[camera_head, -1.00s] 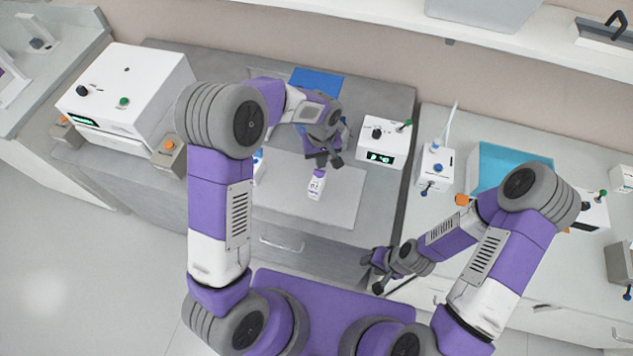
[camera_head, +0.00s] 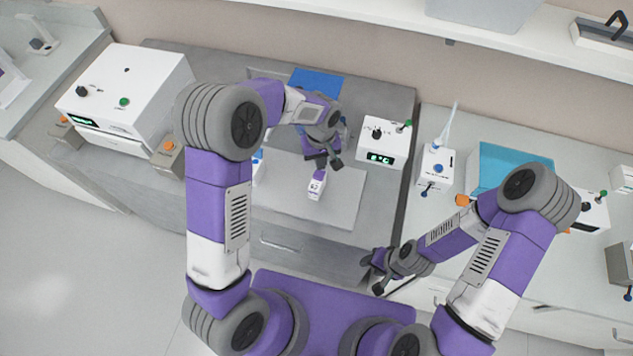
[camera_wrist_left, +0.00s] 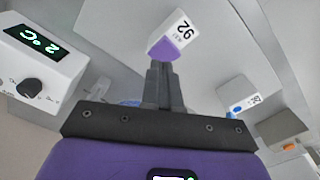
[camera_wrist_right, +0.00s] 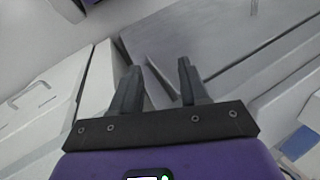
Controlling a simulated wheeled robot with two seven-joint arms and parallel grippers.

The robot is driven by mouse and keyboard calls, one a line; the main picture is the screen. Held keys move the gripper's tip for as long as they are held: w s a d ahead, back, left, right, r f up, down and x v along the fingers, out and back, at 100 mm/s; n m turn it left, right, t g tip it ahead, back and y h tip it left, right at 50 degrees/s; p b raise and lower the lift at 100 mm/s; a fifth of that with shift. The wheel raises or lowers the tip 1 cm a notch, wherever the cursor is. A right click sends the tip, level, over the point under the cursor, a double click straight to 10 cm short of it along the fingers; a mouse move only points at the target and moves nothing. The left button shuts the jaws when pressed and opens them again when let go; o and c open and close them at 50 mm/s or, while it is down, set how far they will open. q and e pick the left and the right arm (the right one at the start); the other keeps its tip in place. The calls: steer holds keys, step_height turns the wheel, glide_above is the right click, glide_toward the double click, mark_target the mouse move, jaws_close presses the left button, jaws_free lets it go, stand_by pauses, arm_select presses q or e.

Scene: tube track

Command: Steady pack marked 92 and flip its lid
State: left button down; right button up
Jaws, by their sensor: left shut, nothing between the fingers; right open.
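The pack marked 92 (camera_head: 315,188) is a small white box with a purple lid. It is on the pale mat (camera_head: 345,207) on the middle bench. In the left wrist view the pack (camera_wrist_left: 180,32) shows its number, with the purple lid (camera_wrist_left: 164,48) towards my fingers; the lid looks closed. My left gripper (camera_head: 329,165) is shut and empty, its tips (camera_wrist_left: 161,64) close to the lid; I cannot tell whether they touch. My right gripper (camera_head: 376,277) is open and empty, low by the bench front, away from the pack; its fingers also show in its wrist view (camera_wrist_right: 158,75).
A white-and-blue pack (camera_wrist_left: 238,95) stands to one side, its number hard to read. A white box with a green display (camera_head: 382,142) is right of the mat. A large white machine (camera_head: 125,95) stands left. The mat's right part is clear.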

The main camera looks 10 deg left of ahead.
arm_select(q)
step_height(320, 180, up, 6)
steer(key=p, duration=0.3)
steer(key=shift+p, duration=0.4)
arm_select(e)
step_height(320, 180, up, 4)
steer(key=shift+r, duration=0.1)
arm_select(q)
steer(key=shift+s, duration=0.1)
arm_select(e)
steer(key=shift+s, duration=0.15)
